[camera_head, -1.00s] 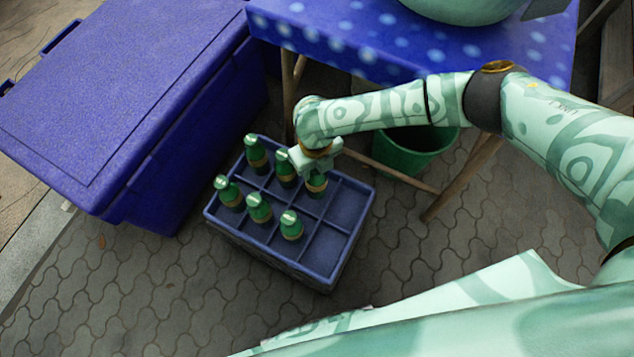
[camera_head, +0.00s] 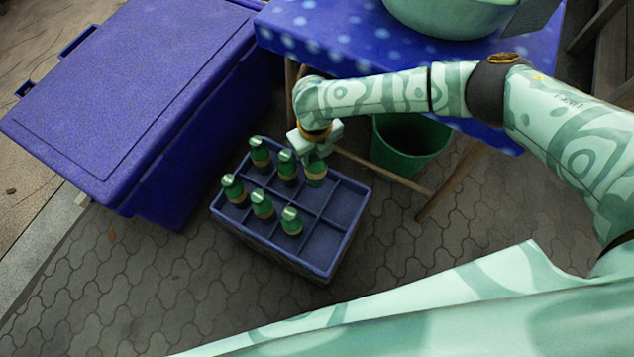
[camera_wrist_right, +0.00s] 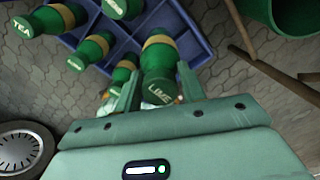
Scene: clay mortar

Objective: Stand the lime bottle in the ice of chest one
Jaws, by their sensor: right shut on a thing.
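The lime bottle is green with a tan band, and its cap reads LIME in the right wrist view (camera_wrist_right: 160,90). In the head view the bottle (camera_head: 316,172) is upright at the back row of the blue crate (camera_head: 345,222), partly hidden by my right gripper (camera_head: 316,150). That gripper is shut on the bottle's upper part, with a finger on either side in the wrist view. How far the bottle's base is from the crate floor is hidden. A blue chest (camera_head: 120,90) with its lid closed stands at the left; no ice shows. My left gripper is not in view.
Several other green bottles (camera_head: 262,206) stand in the crate's left compartments; the right compartments are empty. A spotted blue table (camera_head: 345,35) bearing a mint bowl (camera_head: 450,15) is behind. A green bucket (camera_head: 405,150) stands by its legs. Paving in front is clear.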

